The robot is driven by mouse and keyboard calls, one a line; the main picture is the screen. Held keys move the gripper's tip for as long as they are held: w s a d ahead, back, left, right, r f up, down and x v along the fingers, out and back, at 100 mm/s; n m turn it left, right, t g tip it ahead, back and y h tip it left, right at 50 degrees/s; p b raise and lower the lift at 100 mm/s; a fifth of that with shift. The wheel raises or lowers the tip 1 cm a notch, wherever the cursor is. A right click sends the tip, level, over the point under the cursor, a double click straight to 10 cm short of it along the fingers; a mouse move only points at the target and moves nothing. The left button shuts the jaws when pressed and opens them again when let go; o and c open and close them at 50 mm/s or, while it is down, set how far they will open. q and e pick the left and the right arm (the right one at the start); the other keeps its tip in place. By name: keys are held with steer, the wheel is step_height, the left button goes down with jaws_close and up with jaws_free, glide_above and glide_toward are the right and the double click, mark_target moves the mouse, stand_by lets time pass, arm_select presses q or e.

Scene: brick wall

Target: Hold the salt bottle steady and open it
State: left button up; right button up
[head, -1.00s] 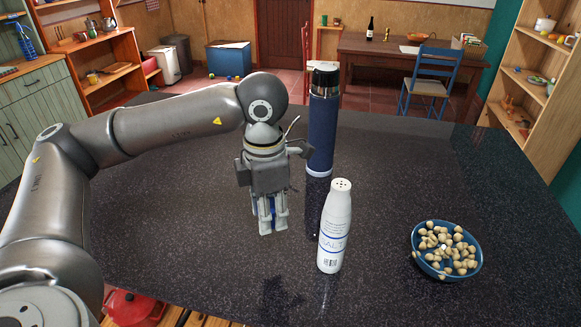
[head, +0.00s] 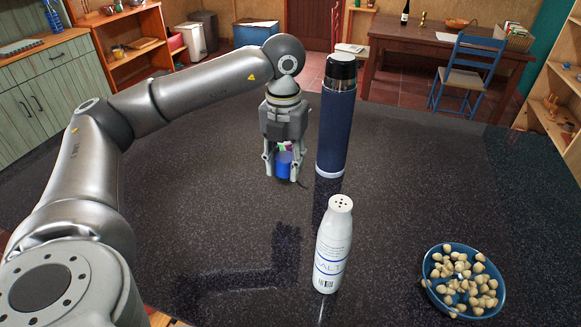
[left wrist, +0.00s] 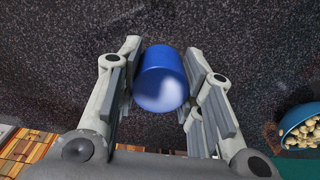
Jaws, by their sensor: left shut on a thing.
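The white salt bottle (head: 333,250) stands upright on the dark table in the head view. Its top shows several small holes and carries no cover. My left gripper (head: 284,170) is behind and to the left of the bottle, apart from it, pointing down. It is shut on a blue cap-like cylinder (head: 284,165), which also shows between the fingers in the left wrist view (left wrist: 162,78). My right gripper is in neither view.
A tall dark blue flask (head: 336,120) stands close to the right of my left gripper. A blue bowl of round pale nuts (head: 428,290) is at the right front. The table (head: 420,190) is clear between the flask and bowl.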

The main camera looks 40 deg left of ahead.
arm_select(q)
steer(key=p, duration=0.2)
glide_above(290, 182)
step_height(290, 182, down, 7)
steer(key=shift+f, duration=0.1)
step_height(290, 182, down, 2)
steer(key=shift+f+p, duration=0.1)
steer(key=shift+p, duration=0.6)
steer(key=shift+w+f, duration=0.1)
steer(key=shift+f, duration=0.4)
steer(key=shift+f, duration=0.1)
steer(key=o, duration=1.1)
